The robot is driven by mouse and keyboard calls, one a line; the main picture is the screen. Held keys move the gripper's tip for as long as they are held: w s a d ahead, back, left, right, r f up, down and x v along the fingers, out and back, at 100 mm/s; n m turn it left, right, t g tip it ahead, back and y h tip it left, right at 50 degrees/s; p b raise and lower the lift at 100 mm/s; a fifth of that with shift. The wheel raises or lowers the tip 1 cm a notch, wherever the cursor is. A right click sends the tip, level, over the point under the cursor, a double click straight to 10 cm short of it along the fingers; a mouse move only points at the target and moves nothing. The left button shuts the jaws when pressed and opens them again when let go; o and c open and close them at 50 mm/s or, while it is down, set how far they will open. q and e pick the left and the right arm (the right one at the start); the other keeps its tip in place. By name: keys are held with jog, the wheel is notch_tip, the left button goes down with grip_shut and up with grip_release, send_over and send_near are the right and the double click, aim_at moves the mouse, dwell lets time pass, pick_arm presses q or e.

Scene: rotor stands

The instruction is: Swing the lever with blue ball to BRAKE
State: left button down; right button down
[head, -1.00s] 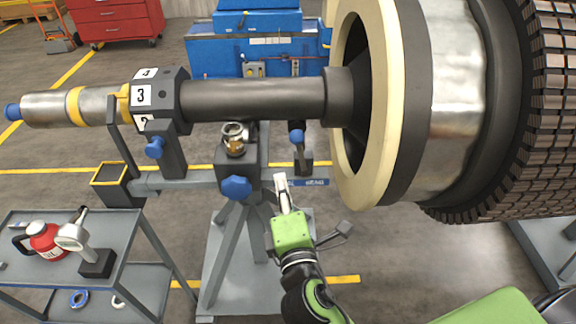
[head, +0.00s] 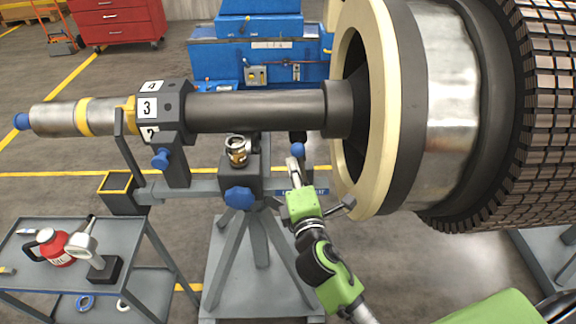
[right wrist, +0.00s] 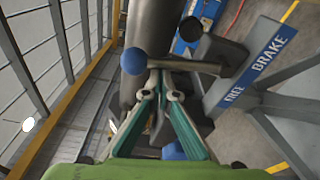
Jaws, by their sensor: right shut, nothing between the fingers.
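The lever's blue ball (head: 298,150) shows in the head view just above my right gripper (head: 293,163), which hides much of the lever. In the right wrist view the blue ball (right wrist: 135,61) is at the left end of the lever's grey rod (right wrist: 185,66), which runs right to a dark pivot block. A blue plate reading FREE and BRAKE (right wrist: 262,62) is right of the pivot, BRAKE at its upper end. My right gripper (right wrist: 159,78) is shut and empty, its tips close to the rod beside the ball; I cannot tell whether they touch. My left gripper is out of view.
The rotor shaft (head: 255,110) and large rotor disc (head: 385,110) are above and right of my gripper. The stand with a blue knob (head: 238,198) is just left. A grey cart (head: 30,278) holds a red can (head: 55,247).

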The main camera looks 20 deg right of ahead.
jog(key=shift+s+d+r+m, duration=0.1)
jog(key=shift+d+r+m, duration=0.05)
jog(key=shift+d+m, duration=0.2)
dwell(0.3)
jog(key=s+d+m+t+b, duration=0.1)
jog(key=d+m+b, duration=0.3)
jog(key=m, duration=0.5)
jog(key=shift+s+d+h, duration=0.35)
jog(key=shift+d+h, duration=0.05)
jog(key=shift+d, duration=0.55)
jog(key=shift+f, duration=0.2)
